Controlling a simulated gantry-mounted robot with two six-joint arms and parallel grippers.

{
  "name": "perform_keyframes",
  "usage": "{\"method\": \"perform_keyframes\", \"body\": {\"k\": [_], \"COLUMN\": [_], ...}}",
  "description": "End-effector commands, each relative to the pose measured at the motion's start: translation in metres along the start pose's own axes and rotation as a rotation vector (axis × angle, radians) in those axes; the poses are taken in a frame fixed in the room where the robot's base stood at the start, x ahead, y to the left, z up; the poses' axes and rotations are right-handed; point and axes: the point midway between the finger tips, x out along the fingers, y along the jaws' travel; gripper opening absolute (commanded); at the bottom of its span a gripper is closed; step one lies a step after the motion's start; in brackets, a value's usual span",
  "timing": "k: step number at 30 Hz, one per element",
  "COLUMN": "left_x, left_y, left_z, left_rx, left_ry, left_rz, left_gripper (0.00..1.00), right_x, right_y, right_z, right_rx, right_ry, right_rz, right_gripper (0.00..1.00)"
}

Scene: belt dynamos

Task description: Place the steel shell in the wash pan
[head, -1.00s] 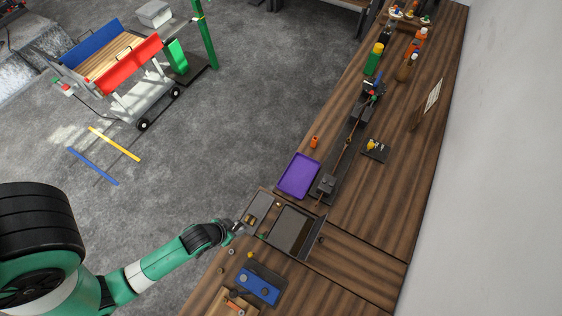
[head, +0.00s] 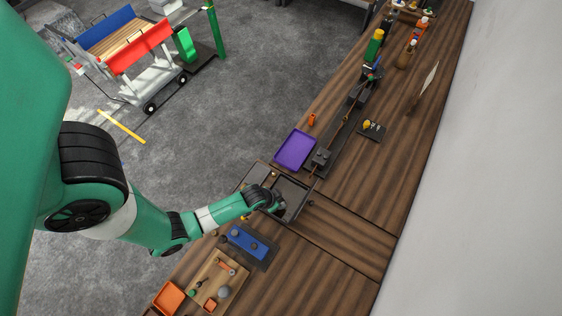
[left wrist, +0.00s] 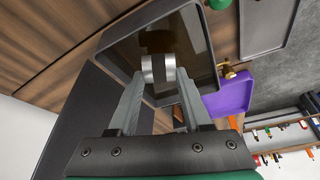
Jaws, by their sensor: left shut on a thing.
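The steel shell (left wrist: 158,68) is a short shiny silver ring. It sits between the fingertips of my left gripper (left wrist: 158,76), which is shut on it. In the left wrist view the shell shows against the dark inside of the wash pan (left wrist: 197,32), a square, dark-rimmed pan. I cannot tell whether the shell touches the pan's bottom. In the head view my left gripper (head: 274,205) is over the wash pan (head: 292,188), and my wrist hides part of the pan and the shell. My right gripper is in neither view.
A purple tray (head: 295,150) lies just beyond the pan. A blue plate with knobs (head: 247,241) and a wooden tray of small parts (head: 218,282) are on the near side. A long dark fixture (head: 343,138) runs up the bench. The wooden bench top right of the pan is clear.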

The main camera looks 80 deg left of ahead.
Motion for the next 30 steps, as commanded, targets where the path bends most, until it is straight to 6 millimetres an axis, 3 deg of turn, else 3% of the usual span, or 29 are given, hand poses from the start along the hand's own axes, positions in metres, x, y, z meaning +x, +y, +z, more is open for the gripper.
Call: {"method": "perform_keyframes", "body": {"k": [1, 6, 12, 24, 25, 30], "left_x": [0.011, 0.015, 0.047, 0.053, 0.053, 0.051], "left_y": [0.000, 0.000, 0.000, 0.000, 0.000, 0.000], "left_z": [0.004, 0.006, 0.019, 0.021, 0.021, 0.021], "left_rx": [0.000, 0.000, 0.000, 0.000, 0.000, 0.000], "left_ry": [0.001, 0.002, 0.001, 0.002, 0.002, 0.002], "left_rz": [0.000, 0.000, 0.000, 0.000, 0.000, 0.000], "left_gripper": [0.00, 0.00, 0.00, 0.00, 0.51, 0.79], "right_x": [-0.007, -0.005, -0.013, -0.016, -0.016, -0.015], "right_y": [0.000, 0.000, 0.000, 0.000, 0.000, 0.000], "right_z": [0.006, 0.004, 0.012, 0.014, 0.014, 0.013], "right_rx": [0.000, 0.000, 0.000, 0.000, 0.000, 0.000], "right_ry": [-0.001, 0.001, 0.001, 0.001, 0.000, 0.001], "right_rz": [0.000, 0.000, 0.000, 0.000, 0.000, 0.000], "right_gripper": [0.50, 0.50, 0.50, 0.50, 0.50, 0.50]}}
